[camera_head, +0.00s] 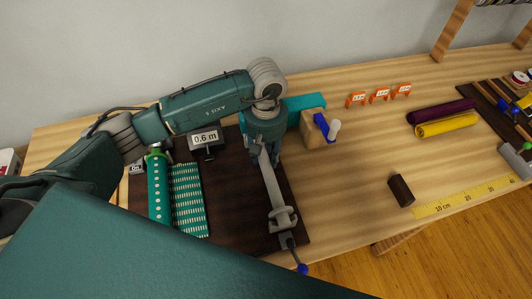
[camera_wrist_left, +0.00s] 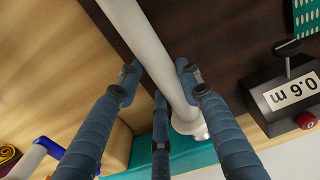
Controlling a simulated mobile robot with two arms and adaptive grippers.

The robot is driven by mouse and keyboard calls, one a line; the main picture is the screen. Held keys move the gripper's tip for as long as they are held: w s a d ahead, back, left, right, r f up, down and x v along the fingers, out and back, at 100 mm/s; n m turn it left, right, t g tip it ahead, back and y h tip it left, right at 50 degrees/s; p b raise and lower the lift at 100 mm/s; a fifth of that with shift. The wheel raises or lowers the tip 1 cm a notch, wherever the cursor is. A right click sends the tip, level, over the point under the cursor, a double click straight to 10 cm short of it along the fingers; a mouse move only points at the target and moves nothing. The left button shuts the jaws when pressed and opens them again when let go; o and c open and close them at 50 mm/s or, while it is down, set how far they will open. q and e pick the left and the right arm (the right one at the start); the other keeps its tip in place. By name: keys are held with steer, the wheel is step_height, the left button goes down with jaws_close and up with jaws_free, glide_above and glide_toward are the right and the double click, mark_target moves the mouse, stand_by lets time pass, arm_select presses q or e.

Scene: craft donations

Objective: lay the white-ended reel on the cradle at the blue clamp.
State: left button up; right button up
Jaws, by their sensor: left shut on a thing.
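My left gripper (camera_head: 265,152) is shut on a long pale grey bar (camera_head: 272,190), with fingers on both sides of it in the left wrist view (camera_wrist_left: 155,85). The bar runs over a dark brown board (camera_head: 236,200) from a teal block (camera_head: 308,104) to a grey fitting with a blue knob (camera_head: 303,268) at the front edge. A small disc with a white face and red middle (camera_head: 520,77) stands at the far right; it may be the white-ended reel. I cannot make out the cradle or tell which fitting is the blue clamp. My right gripper is not in view.
A teal patterned roll (camera_head: 157,190) and cloth (camera_head: 188,198) lie on the left. A black box reads "0,6 m" (camera_head: 205,141). The middle right is mostly clear.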

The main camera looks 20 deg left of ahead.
arm_select(q)
steer(key=o, duration=1.2)
steer(key=shift+r, duration=4)
